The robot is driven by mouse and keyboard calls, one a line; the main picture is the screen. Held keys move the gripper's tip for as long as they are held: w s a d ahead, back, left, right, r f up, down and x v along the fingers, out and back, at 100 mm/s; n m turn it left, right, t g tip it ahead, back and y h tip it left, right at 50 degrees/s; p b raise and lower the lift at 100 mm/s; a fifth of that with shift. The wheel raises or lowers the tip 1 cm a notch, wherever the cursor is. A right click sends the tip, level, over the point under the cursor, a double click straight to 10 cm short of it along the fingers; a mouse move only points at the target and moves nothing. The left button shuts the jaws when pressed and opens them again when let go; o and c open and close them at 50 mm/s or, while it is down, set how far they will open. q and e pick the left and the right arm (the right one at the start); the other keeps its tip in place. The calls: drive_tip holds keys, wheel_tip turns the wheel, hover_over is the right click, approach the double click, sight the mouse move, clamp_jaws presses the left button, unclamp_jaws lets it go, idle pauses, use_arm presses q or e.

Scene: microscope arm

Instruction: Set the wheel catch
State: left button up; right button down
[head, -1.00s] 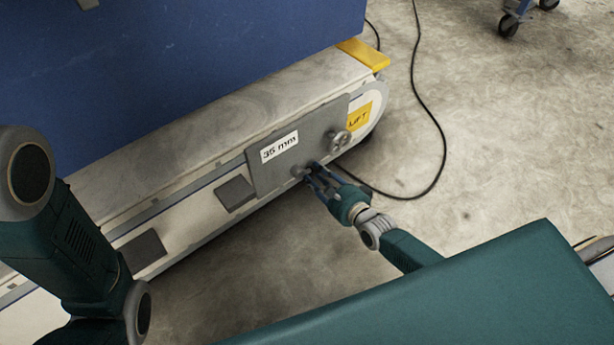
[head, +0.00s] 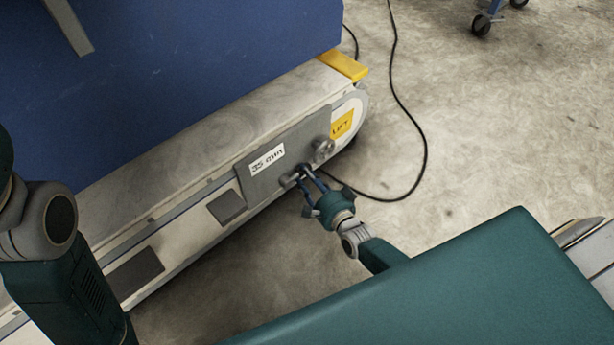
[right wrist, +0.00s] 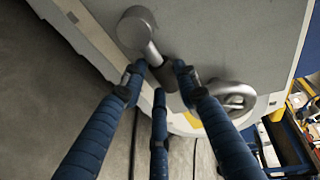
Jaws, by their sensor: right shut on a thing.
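The catch (head: 287,181) is a short grey metal lever on the grey plate (head: 246,172) labelled "35 mm", low on the side of the white base. In the right wrist view its round hub (right wrist: 136,24) and stem are at the top, and its dark grip end runs down between my fingers. My right gripper (head: 304,172) is shut on that lever; its blue fingers (right wrist: 160,78) stand around the grip end. A round handwheel (head: 323,150) sits just right of the catch and also shows in the right wrist view (right wrist: 232,98). My left gripper is out of view.
A big blue body (head: 190,70) stands above the base. A yellow "LIFT" label (head: 342,124) is right of the handwheel. A black cable (head: 421,130) loops over the floor. The concrete floor (head: 490,130) to the right is mostly open; a caster (head: 481,25) stands at the back.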

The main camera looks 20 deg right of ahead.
drive_tip(key=shift+s+f, duration=0.1)
drive_tip(key=c, duration=1.3)
unclamp_jaws()
drive_tip(key=shift+o, duration=0.2)
drive_tip(key=v, duration=1.2)
